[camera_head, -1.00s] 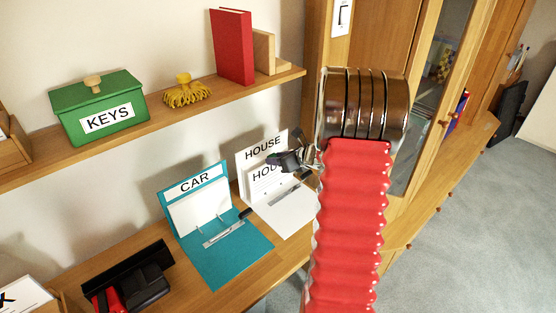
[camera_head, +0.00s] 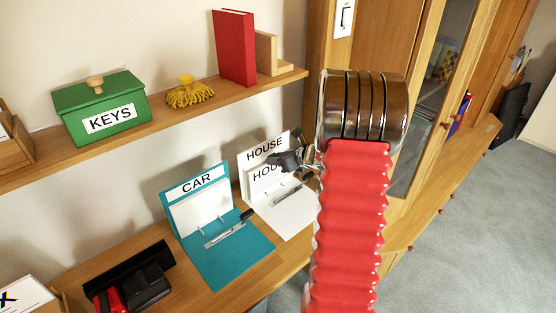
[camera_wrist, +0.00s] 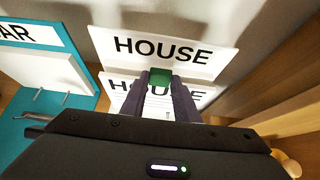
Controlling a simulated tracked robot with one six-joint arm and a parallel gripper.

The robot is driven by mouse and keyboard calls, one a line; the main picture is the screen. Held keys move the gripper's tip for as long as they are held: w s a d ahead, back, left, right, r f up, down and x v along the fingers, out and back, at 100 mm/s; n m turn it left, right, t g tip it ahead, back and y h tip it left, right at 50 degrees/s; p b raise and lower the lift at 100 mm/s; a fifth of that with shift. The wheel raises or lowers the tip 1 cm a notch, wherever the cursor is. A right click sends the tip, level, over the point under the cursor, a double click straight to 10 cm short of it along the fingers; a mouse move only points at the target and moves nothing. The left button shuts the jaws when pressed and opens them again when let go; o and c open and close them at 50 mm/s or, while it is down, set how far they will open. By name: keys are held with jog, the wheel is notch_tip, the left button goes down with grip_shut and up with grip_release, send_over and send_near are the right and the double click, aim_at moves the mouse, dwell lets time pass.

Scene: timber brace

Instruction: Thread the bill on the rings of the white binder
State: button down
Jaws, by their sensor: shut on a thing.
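The white binder (camera_head: 292,216) stands open on the desk, with HOUSE on its upright cover. In the wrist view its cover (camera_wrist: 165,50) is behind my gripper. My gripper (camera_head: 300,161) is at the binder, partly hidden by my red arm. In the wrist view my gripper (camera_wrist: 159,78) is shut on the bill (camera_wrist: 118,86), a white sheet also headed HOUSE, with something green between the fingertips. The bill (camera_head: 262,178) is upright in front of the cover. The binder's rings are mostly hidden, so I cannot tell whether the bill is around them.
A teal CAR binder (camera_head: 240,262) stands open just left, with a white sheet and bare ring tips. A black hole punch (camera_head: 140,279) is further left. A shelf (camera_head: 205,114) above holds a green KEYS box (camera_head: 98,107), a yellow brush-like object and a red book. A wooden cabinet is at right.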

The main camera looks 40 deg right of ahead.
jog(key=shift+w, duration=0.55)
dwell(0.4)
jog(key=c, duration=1.3)
grip_release()
jog(key=shift+o, duration=0.6)
jog(key=o, duration=0.4)
jog(key=shift+c, duration=0.2)
notch_tip(320, 180, up, 8)
